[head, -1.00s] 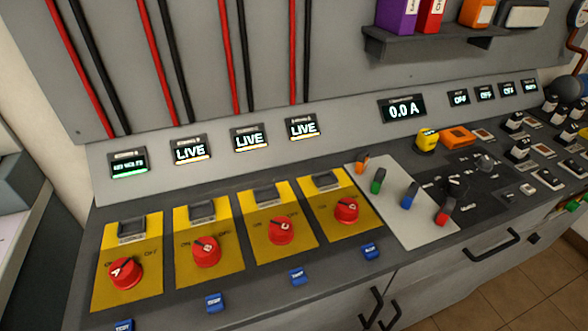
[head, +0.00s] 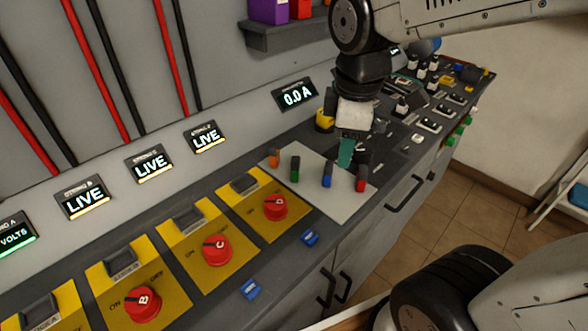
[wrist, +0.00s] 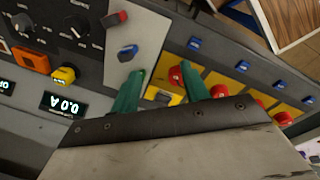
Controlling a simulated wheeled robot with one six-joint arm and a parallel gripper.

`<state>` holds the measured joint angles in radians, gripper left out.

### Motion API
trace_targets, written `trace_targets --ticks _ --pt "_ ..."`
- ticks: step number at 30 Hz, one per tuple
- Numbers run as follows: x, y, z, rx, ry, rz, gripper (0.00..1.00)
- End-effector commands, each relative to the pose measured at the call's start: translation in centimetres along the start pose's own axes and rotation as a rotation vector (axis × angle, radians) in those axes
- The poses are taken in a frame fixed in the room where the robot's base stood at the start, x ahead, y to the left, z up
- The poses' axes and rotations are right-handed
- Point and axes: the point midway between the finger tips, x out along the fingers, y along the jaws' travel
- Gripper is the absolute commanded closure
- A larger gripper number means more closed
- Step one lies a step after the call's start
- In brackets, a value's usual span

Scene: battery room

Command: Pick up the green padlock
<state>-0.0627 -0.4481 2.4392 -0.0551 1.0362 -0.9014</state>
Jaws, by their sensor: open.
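The green padlock (head: 295,169) stands on a pale grey plate (head: 335,207) on the console, between the orange padlock (head: 274,157) and the blue padlock (head: 326,174). The red padlock (head: 361,180) is at the plate's right end. My gripper (head: 347,152) has teal fingers and is above the back right of the plate, to the right of the green padlock and apart from it. In the wrist view my gripper (wrist: 160,86) is open, with nothing held between its fingers.
Red rotary switches (head: 216,250) on yellow panels line the console to the left. A yellow block (head: 324,119) and black knobs are behind and right of the plate. A shelf (head: 285,32) with coloured boxes juts from the wall. Drawer handles (head: 405,194) stick out in front.

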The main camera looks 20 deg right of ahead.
Motion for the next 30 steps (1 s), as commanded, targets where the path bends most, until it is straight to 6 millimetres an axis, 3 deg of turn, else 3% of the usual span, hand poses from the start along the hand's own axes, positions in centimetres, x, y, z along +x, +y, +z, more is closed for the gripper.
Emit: trace_targets --ticks 9,15,21,30 --pt "5.4 6.0 -5.9 -0.887 -0.025 0.003 0.55" --pt "8.9 8.5 -8.9 -1.352 -0.035 0.003 0.55" --pt "10.9 9.6 -10.4 -1.596 -0.039 0.003 0.55" --pt "13.9 9.8 -10.5 -1.641 -0.040 0.002 0.55"
